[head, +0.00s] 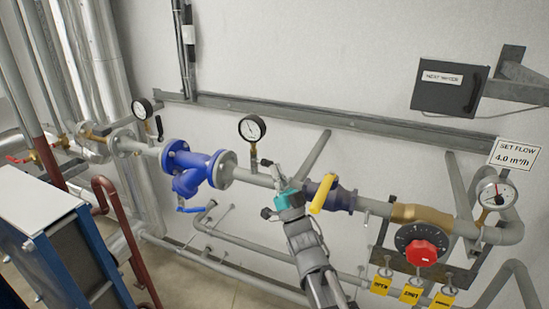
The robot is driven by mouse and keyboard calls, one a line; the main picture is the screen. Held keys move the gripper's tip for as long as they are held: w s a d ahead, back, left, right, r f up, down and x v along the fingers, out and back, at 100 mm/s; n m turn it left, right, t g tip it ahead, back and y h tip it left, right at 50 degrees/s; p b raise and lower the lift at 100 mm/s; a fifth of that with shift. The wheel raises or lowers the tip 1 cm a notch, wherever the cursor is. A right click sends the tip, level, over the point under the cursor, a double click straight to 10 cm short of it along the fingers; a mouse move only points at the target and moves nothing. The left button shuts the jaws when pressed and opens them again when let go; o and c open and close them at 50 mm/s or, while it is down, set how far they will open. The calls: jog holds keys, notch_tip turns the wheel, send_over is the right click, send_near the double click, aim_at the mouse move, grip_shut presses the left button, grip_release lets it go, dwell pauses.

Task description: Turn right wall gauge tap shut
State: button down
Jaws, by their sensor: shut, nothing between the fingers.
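Two round white-faced gauges stand on short stems on the wall pipe: the left gauge (141,108) and the right gauge (252,128). Below the right gauge, a small dark tap lever (265,162) shows at its stem, pointing to the right. My gripper (278,174) is shut and empty, just right of and slightly below this tap. I cannot tell whether its tips touch the lever. My wrist and gripper hide part of the pipe behind them. Another gauge (495,194) stands at the far right, by the flow sign.
A blue strainer (192,168) lies left of my gripper. A yellow lever (322,194) is close on its right. Further right are a red knob (421,253), yellow tags (411,294) and a dark box (450,88). The wall above the pipe is mostly free.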

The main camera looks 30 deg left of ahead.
aim_at(268, 164)
jog(key=w+d+f+m+g+h, duration=0.2)
jog(key=d+f+m+g, duration=0.2)
jog(key=shift+d+f+g, duration=0.2)
jog(key=shift+d+g, duration=0.1)
dwell(0.5)
jog(key=shift+a, duration=0.1)
jog(key=p+x, duration=0.5)
jog(key=x, duration=0.5)
dwell(0.4)
jog(key=shift+w+f, duration=0.15)
jog(key=shift+f, duration=0.05)
jog(key=shift+d+f+n, duration=0.15)
jog(key=shift+d+n, duration=0.1)
jog(key=shift+n, duration=0.15)
